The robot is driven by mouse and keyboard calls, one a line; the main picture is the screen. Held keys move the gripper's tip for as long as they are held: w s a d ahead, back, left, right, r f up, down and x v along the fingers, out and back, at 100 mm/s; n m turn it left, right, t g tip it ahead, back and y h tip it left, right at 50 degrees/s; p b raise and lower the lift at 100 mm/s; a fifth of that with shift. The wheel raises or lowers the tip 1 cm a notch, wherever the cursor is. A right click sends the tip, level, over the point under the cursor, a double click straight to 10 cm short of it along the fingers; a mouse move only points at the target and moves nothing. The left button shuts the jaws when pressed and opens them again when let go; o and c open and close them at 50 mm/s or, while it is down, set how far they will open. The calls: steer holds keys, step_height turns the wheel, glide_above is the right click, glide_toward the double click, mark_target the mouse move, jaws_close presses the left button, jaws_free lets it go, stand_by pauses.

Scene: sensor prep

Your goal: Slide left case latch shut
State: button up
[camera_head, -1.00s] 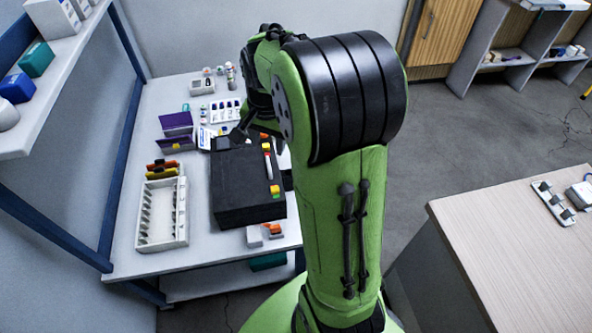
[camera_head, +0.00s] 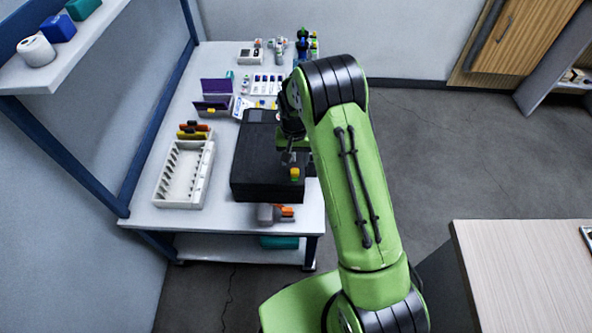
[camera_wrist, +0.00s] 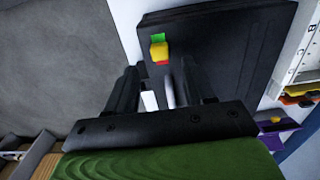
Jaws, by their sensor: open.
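A black case (camera_head: 262,178) lies on the workbench and also shows in the wrist view (camera_wrist: 220,45). One case latch, a yellow block (camera_head: 295,173) with green beside it, sits near the case's front right edge. In the wrist view the yellow latch (camera_wrist: 160,51) has green on its far side and a little red on its near side. My gripper (camera_wrist: 158,72) is open, its two dark fingers pointing at the case. The latch lies just beyond and between the fingertips, with no clear contact. In the head view my arm hides the case's right side and any other latch.
A white slotted rack (camera_head: 185,175) stands left of the case. Purple holders (camera_head: 213,90) and small vials are farther back. A grey and orange item (camera_head: 275,214) lies at the bench's front edge. A wooden-topped table (camera_head: 520,270) is at the right, with open floor between.

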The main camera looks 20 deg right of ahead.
mark_target(295, 171)
step_height(295, 171, down, 6)
steer(key=shift+r+b, duration=0.25)
steer(key=shift+b, duration=0.2)
jaws_close()
